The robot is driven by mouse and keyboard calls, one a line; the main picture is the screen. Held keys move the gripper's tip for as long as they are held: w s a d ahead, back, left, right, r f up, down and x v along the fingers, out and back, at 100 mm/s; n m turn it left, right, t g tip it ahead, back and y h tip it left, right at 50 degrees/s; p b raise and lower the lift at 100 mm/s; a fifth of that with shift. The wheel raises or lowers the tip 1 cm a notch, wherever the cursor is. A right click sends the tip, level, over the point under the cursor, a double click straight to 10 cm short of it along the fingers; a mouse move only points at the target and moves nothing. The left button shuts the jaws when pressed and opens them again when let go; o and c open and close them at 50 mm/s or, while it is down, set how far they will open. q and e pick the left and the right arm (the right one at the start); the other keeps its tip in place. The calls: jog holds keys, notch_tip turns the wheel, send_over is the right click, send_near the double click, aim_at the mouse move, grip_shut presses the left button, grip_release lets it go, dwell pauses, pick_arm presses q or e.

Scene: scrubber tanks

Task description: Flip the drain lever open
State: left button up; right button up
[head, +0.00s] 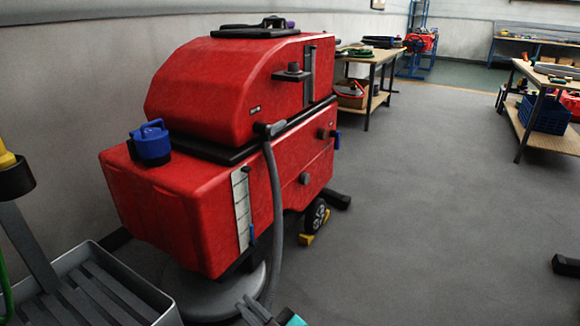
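The red scrubber (190,205) stands left of the middle, with a rounded red upper tank (225,90) on a lower one. A small blue lever (338,140) hangs down beside a dark round fitting (324,133) at the machine's right end. Another small blue part (251,235) sits low by the white gauge strip; I cannot tell which one is the drain lever. My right gripper (250,310) is dark, with a teal part behind it, cut off at the bottom edge. It is below the machine in the picture and apart from both blue parts. My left gripper is out of view.
A grey hose (275,200) hangs down the machine's front. A blue cap (151,144) is on the lower tank. A grey slatted tray (120,295) is at lower left. Yellow chocks (306,239) lie by the wheel. The floor (420,220) at right is mostly free before the workbenches (375,58).

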jog(key=s+d+f+m+h, duration=0.1)
jog(key=d+m+h, duration=0.1)
jog(key=d, duration=0.1)
jog(key=s+d+f+m+h, duration=0.1)
jog(key=d+m+h, duration=0.1)
jog(key=d, duration=0.1)
jog(key=s+d+f+m+h, duration=0.1)
jog(key=d+m, duration=0.1)
jog(key=d, duration=0.2)
jog(key=shift+s+f+t+h, duration=0.1)
jog(key=shift+f+t+h, duration=0.3)
grip_shut()
jog(key=s+d+f+m+g+h, duration=0.3)
jog(key=s+d, duration=0.5)
jog(key=d, duration=0.2)
jog(key=shift+s+d+f+m+h, duration=0.3)
jog(key=shift+s+d+f+m, duration=0.05)
jog(key=shift+f+m, duration=0.05)
jog(key=shift+a, duration=0.1)
